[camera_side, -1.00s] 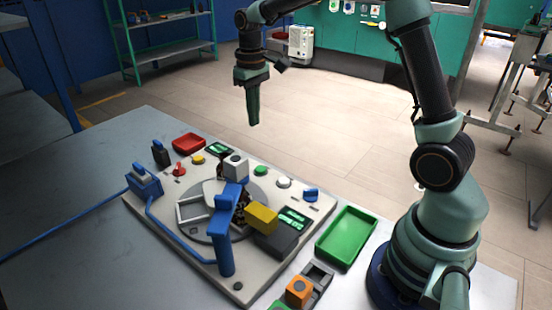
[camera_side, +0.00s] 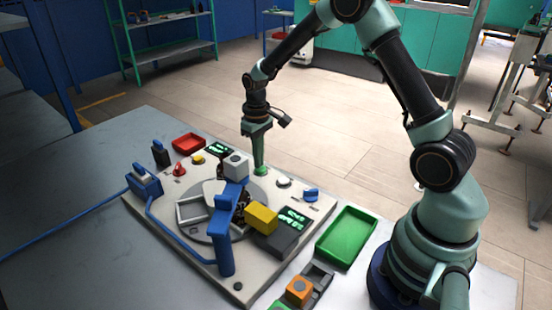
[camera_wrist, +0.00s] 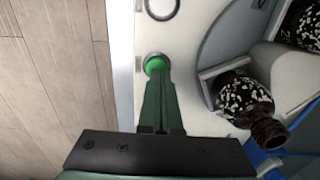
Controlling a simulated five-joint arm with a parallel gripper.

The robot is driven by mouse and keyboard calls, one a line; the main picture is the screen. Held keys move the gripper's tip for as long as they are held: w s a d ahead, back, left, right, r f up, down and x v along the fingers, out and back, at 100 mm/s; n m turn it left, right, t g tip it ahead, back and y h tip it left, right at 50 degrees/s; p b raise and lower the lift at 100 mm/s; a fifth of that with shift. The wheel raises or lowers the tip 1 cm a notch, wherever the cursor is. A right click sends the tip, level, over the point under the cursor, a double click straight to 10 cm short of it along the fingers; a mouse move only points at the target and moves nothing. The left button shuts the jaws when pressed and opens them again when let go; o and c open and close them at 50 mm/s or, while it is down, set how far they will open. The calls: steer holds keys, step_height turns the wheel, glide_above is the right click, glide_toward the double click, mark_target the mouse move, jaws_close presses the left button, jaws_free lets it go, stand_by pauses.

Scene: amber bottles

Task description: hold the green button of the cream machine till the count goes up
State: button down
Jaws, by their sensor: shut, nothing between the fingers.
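The cream machine (camera_side: 163,217) lies on the grey table with a round turntable in its middle. Its green button (camera_side: 261,171) is on the far side of the panel, left of a white button (camera_side: 284,182). The green button also shows in the wrist view (camera_wrist: 154,64), partly covered by my fingertips. My gripper (camera_side: 259,163) is shut and empty, pointing down, with its tips at the button and seemingly touching it. How far the button is pressed I cannot tell. A display (camera_side: 292,217) has lit green characters too small to read. Amber bottles (camera_wrist: 243,95) with speckled contents show in the wrist view.
A blue post and arm (camera_side: 225,240) with a yellow block (camera_side: 262,217) stands over the turntable. A red tray (camera_side: 188,142) is at the back left, a green tray (camera_side: 346,237) at the right. An orange block (camera_side: 298,290) is at the front. Space above the far edge is open.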

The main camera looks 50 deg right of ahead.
mark_target(260, 170)
steer(key=shift+f, duration=0.4)
step_height(260, 170, down, 2)
steer(key=shift+f, duration=0.1)
steer(key=shift+s, duration=0.15)
stand_by(2.2)
step_height(260, 170, up, 15)
steer(key=w, duration=0.1)
steer(key=shift+a, duration=0.4)
stand_by(0.4)
